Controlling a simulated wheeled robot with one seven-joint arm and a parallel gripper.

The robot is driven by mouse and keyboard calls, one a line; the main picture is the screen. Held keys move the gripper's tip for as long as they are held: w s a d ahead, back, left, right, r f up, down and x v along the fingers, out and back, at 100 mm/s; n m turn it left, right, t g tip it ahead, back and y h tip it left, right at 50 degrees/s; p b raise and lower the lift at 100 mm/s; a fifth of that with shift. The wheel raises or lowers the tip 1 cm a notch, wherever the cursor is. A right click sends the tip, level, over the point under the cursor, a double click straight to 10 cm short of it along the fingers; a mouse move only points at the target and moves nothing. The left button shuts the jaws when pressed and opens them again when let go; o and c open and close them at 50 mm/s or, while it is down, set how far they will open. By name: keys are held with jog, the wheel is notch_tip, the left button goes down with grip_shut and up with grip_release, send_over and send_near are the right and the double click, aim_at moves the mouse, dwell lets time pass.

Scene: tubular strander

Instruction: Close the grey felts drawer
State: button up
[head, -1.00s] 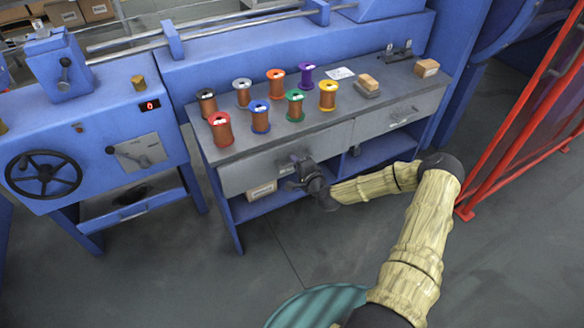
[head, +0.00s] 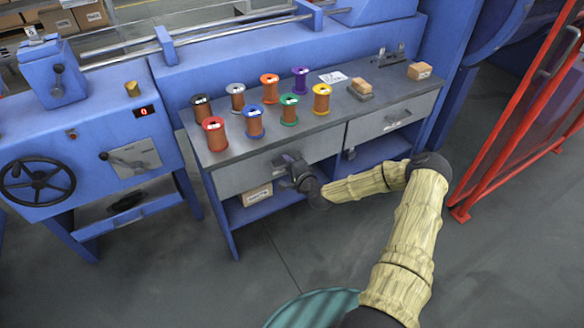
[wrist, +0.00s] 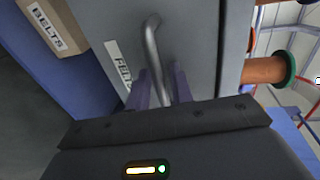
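My gripper (head: 287,162) is at this drawer's front. In the wrist view the bar handle (wrist: 153,45) runs between my gripper's two fingers (wrist: 160,78), which stand apart with room around the bar. Whether a finger touches it is unclear.
Several wire spools (head: 254,122) stand on the bench top above the drawer. A second grey drawer (head: 385,120) is to the right. A box labelled "BELTS" (wrist: 55,25) sits on the shelf below. Red railing (head: 500,125) stands at the right; the floor in front is clear.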

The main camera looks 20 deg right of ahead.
jog(key=p+v, duration=0.1)
jog(key=v, duration=1.6)
jog(key=shift+s+p, duration=0.15)
jog(key=shift+p, duration=0.25)
